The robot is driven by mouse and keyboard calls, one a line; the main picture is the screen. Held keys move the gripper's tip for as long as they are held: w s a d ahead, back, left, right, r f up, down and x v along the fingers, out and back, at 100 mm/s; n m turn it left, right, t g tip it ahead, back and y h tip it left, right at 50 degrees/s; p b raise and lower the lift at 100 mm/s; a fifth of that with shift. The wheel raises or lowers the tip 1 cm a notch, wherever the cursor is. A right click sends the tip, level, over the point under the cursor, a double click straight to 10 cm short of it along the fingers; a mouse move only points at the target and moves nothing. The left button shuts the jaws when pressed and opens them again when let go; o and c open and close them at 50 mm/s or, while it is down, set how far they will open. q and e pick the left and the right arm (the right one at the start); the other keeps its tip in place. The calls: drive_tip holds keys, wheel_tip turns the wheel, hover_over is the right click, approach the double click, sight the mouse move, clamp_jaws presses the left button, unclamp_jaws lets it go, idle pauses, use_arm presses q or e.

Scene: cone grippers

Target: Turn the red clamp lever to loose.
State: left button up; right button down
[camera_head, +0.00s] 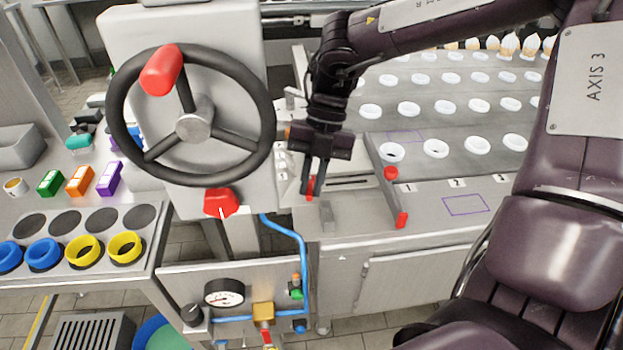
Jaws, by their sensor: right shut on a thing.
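My right gripper (313,190) points down at the left end of the grey steel bench, just right of the handwheel. It is shut on a small red part, which appears to be the red clamp lever (310,187). Only a sliver of the red shows between and beside the dark fingers. The rest of the lever is hidden, so I cannot tell its angle. My left gripper is not in view.
A black handwheel (262,160) with a red handle (161,70) stands close to the left. A red pointer knob (219,203) is below it. A grey bar (374,150) with red ends lies to the right. White rings (435,148) fill the bench behind.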

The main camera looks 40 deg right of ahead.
drive_tip(key=c, duration=1.5)
unclamp_jaws()
drive_tip(key=shift+o, duration=0.2)
drive_tip(key=v, duration=0.7)
drive_tip(key=shift+d+r, duration=0.2)
drive_tip(key=shift+r, duration=0.15)
